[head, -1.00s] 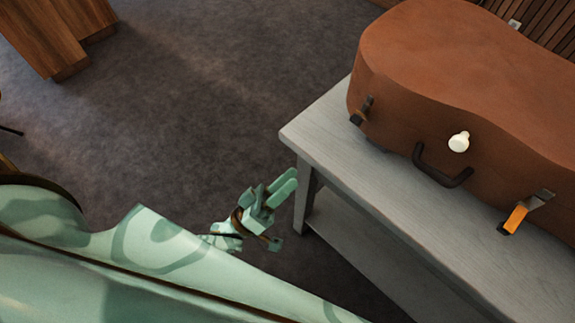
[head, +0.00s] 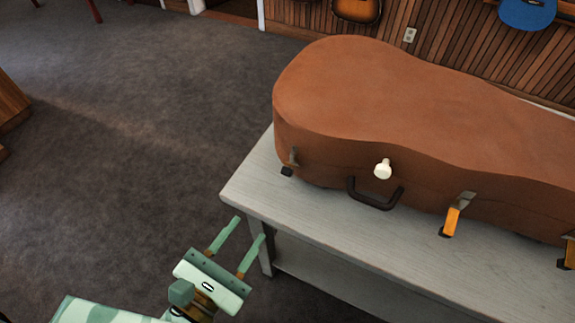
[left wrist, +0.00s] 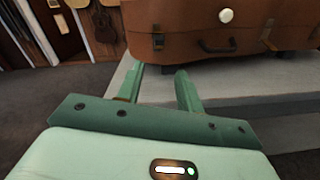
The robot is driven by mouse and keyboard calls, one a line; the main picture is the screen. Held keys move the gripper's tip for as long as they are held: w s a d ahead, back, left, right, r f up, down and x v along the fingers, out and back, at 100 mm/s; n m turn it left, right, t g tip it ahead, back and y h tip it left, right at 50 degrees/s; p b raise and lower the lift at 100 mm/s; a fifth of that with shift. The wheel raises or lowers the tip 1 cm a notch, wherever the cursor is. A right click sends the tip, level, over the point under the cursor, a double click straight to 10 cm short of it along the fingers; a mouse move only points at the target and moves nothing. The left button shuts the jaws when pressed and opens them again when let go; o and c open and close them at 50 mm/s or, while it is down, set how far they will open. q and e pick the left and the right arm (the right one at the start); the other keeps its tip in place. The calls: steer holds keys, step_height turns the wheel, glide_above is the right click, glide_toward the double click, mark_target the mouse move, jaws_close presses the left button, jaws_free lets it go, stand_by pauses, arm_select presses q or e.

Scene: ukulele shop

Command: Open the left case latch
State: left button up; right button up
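The brown instrument case (head: 400,100) lies closed on a grey table (head: 330,215). The left case latch (head: 290,163) is a small metal clasp with a dark lower end, near the rounded left end of the case front. It also shows in the left wrist view (left wrist: 158,41). My left gripper (head: 251,227) is open and empty, with its two fingers apart and pointing toward the case. It is in front of the table's left corner, clear of the latch. In the left wrist view its fingertips (left wrist: 159,69) are below the latch. My right gripper is not in view.
A white knob (head: 382,169) and a dark handle (head: 375,195) are on the case front, right of the left latch. Farther right is a latch with an orange tab (head: 451,218). The floor left of the table is clear.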

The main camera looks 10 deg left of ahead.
mark_target(287, 172)
arm_select(q)
steer(key=p+x, duration=0.1)
steer(key=x, duration=1.5)
steer(key=shift+a+p, duration=0.1)
steer(key=shift+p, duration=0.2)
steer(key=shift+s, duration=0.1)
steer(key=c, duration=0.8)
